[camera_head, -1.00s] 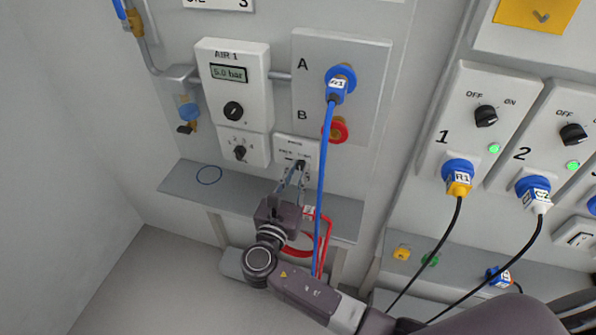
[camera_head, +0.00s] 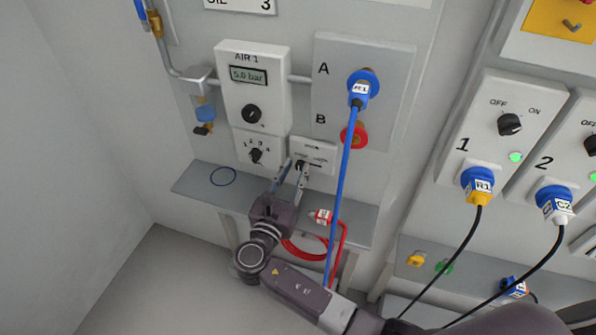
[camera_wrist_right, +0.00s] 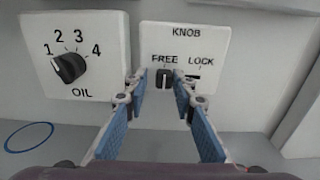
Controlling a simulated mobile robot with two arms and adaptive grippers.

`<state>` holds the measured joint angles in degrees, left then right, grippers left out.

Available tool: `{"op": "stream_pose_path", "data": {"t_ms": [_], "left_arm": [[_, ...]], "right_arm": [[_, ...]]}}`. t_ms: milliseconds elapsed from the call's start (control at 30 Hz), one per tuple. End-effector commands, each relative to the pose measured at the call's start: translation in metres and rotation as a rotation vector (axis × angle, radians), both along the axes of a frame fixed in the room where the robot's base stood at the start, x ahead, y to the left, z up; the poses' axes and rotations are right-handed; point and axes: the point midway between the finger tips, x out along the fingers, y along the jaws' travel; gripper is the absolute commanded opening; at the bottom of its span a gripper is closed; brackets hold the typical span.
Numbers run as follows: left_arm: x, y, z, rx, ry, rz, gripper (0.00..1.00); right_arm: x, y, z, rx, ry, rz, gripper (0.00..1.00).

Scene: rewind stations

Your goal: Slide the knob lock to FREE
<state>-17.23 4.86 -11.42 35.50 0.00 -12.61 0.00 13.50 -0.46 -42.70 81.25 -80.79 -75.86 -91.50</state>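The knob lock is a white plate marked KNOB (camera_head: 322,152), with FREE on the left and LOCK on the right. In the right wrist view its black slider (camera_wrist_right: 164,80) stands at the left end, under FREE. The dark slot shows to its right, under LOCK. My right gripper (camera_head: 295,166) is at the plate from below. In the right wrist view its fingers (camera_wrist_right: 158,82) are apart, one on each side of the slider, with the right tip closer to it. I cannot tell whether that tip touches. My left gripper is not in view.
The OIL dial (camera_wrist_right: 68,68) is left of the plate, below the AIR 1 unit (camera_head: 270,90). A blue hose (camera_head: 341,190) hangs from port A just right of my gripper. A shelf (camera_head: 200,183) below holds a blue ring (camera_head: 223,169) and a red-cabled plug (camera_head: 322,216).

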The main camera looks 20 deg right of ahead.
Motion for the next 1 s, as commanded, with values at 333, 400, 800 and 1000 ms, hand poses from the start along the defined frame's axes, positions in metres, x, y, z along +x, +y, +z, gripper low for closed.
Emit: {"op": "stream_pose_path", "data": {"t_ms": [333, 400, 800, 1000], "left_arm": [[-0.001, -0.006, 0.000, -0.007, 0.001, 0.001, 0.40], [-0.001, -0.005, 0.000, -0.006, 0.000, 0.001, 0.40], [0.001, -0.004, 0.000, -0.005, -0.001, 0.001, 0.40], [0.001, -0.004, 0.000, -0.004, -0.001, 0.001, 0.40]], "right_arm": [[-0.001, -0.001, 0.000, -0.001, 0.001, -0.004, 0.33], [-0.005, 0.001, 0.000, -0.001, 0.001, -0.004, 0.33], [-0.068, 0.045, -0.001, 0.002, 0.003, -0.002, 0.33], [-0.092, 0.062, -0.001, 0.000, 0.001, -0.002, 0.33]]}}
